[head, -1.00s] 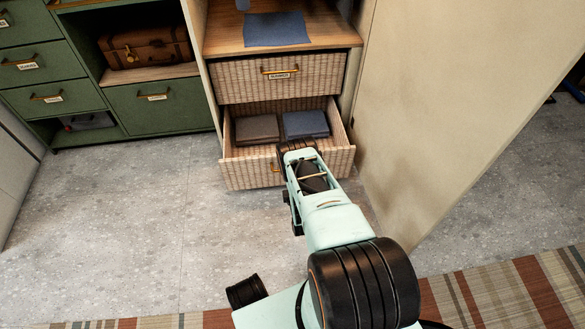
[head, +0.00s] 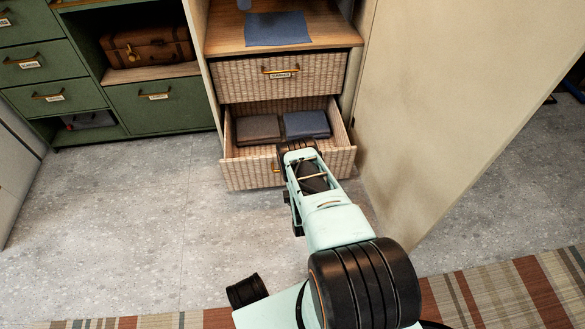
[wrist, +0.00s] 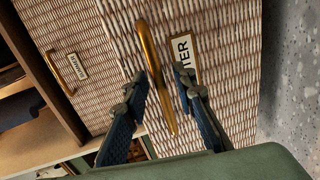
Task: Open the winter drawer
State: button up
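The winter drawer (head: 243,174) is the lower wicker drawer in the head view. It is pulled out, with folded brown cloth (head: 258,128) and folded blue cloth (head: 306,124) inside. In the wrist view its brass handle (wrist: 154,70) stands beside a label (wrist: 186,56) showing the letters "TER"; the rest is covered by a finger. My gripper (wrist: 159,78) is open, with one finger on each side of the handle and visible gaps. In the head view my arm hides the fingertips and most of the handle.
A shut wicker drawer (head: 235,78) with its own handle is above. A beige panel (head: 440,110) stands close on the right. Green drawers (head: 160,107) and a brown suitcase (head: 146,46) are at left. The grey floor (head: 130,220) in front is clear.

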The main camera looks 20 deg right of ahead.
jog(key=shift+r, duration=0.55)
jog(key=o, duration=1.2)
jog(key=r, duration=0.8)
jog(key=shift+w+d+r, duration=0.1)
jog(key=shift+w+r, duration=0.15)
jog(key=shift+r, duration=0.15)
jog(key=shift+c, duration=0.2)
jog(key=shift+s+r, duration=0.1)
jog(key=shift+r, duration=0.2)
jog(key=c, duration=0.9)
jog(key=shift+s+f, duration=0.1)
jog(key=shift+f, duration=0.05)
jog(key=shift+c, duration=1.3)
